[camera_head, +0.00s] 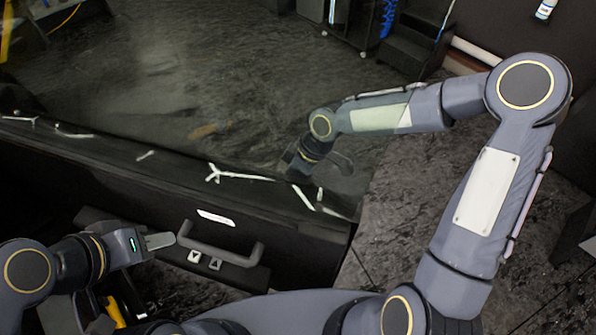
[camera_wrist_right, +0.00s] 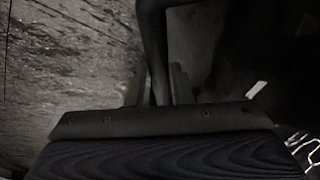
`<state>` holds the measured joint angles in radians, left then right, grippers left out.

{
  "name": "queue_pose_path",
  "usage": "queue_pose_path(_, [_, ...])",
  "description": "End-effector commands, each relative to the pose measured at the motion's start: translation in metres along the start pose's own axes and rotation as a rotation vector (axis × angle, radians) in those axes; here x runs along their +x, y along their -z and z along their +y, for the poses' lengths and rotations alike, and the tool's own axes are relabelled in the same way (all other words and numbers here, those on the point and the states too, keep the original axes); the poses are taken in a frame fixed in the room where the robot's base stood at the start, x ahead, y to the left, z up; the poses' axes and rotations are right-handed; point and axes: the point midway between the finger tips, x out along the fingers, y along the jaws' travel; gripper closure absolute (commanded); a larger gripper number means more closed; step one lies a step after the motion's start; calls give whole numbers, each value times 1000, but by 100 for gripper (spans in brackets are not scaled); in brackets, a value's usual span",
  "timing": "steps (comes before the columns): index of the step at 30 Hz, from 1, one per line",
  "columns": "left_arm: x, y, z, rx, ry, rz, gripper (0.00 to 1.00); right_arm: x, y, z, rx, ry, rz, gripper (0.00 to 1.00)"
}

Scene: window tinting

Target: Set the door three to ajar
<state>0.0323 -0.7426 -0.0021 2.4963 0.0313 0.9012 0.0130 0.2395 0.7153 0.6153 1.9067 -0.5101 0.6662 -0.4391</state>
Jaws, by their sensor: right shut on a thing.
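The dark door (camera_head: 310,250) has a clear window above its sill and a grey pull handle (camera_head: 222,252) on its inner face. Which numbered door it is, I cannot tell. My left gripper (camera_head: 160,240) is beside the left end of the pull handle; its finger gap does not show. My right arm reaches past the door's right edge, and its gripper (camera_head: 335,160) shows dimly through the glass on the far side. In the right wrist view, my right gripper (camera_wrist_right: 157,85) is shut on a dark bar (camera_wrist_right: 155,45), which looks like an outer door handle.
Small white strips (camera_head: 240,177) show along the window sill. Two arrow buttons (camera_head: 205,260) sit below the pull handle. Dark steps (camera_head: 405,50) stand at the back. Stone-like floor (camera_head: 385,215) is open to the right of the door.

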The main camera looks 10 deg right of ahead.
Motion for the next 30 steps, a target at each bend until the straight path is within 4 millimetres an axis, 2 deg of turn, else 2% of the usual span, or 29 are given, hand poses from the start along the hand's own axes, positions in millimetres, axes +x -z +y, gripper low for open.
queue_pose_path(16, [2,-1,-1,0,0,0,64,-1,5,-2,7,-14,11,100])
queue_pose_path(17, [2,-1,-1,0,0,0,64,-1,5,-2,7,-14,11,78])
queue_pose_path(21, [2,-1,-1,0,0,0,64,0,4,-3,6,-12,9,59])
queue_pose_path(30, [2,-1,-1,0,0,0,64,-1,4,-3,5,-11,7,59])
